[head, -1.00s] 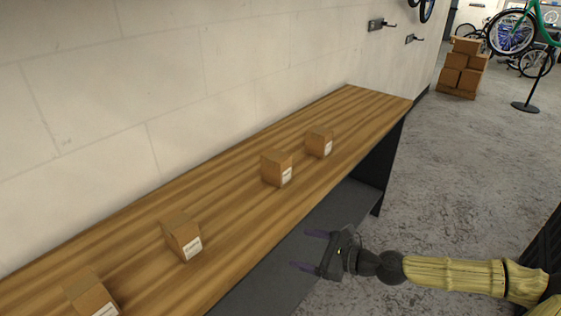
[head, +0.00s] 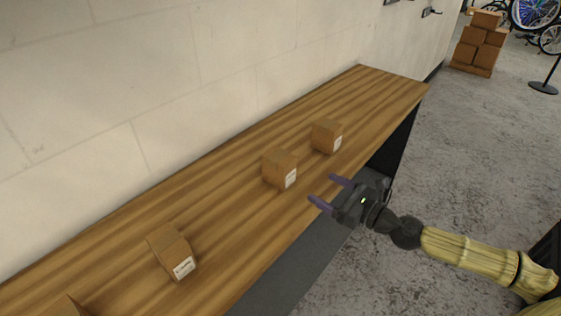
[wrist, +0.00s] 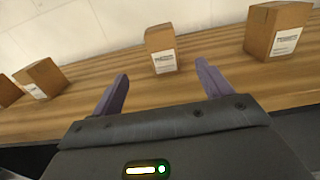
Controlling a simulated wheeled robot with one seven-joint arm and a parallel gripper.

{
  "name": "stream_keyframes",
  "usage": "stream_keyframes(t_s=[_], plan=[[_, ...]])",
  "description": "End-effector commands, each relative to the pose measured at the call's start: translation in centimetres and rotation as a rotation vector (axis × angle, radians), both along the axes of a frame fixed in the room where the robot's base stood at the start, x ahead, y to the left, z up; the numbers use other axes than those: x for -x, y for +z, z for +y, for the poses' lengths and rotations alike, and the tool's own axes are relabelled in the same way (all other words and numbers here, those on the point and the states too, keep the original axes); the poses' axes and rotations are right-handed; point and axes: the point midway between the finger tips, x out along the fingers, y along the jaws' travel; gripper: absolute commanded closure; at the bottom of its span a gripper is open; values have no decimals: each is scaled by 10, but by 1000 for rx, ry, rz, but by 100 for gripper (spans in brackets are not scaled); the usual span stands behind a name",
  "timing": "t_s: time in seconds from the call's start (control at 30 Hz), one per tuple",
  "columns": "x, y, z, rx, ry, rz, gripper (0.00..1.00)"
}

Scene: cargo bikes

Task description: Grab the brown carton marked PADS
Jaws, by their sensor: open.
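Several brown cartons with white labels stand in a row on the wooden bench; the print is too small to tell which is marked PADS. In the head view they are the far carton (head: 325,138), the second carton (head: 277,170), the third carton (head: 169,253) and a cut-off near carton (head: 62,308). My gripper (head: 323,189) is open and empty at the bench's front edge, nearest the second carton and apart from it. In the wrist view one carton (wrist: 158,46) stands ahead between the fingers, another (wrist: 272,32) to the right, and two to the left (wrist: 42,76).
The wooden bench top (head: 225,205) is clear between the cartons, with a pale block wall (head: 200,70) behind it. A dark lower shelf (head: 300,262) lies under it. Stacked boxes (head: 478,48) and bikes stand far off at the upper right.

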Motion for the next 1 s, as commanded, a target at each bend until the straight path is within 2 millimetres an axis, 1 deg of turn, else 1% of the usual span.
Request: stream_keyframes(t_s=[0.23,0.33,0.47,0.6,1.0], plan=[[-1,0,-9,1,-19,0,22],[-5,0,-6,2,-21,-1,22],[-14,0,9,3,-14,0,22],[-27,0,29,4,-8,-1,22],[-65,-1,77,4,-9,-2,22]])
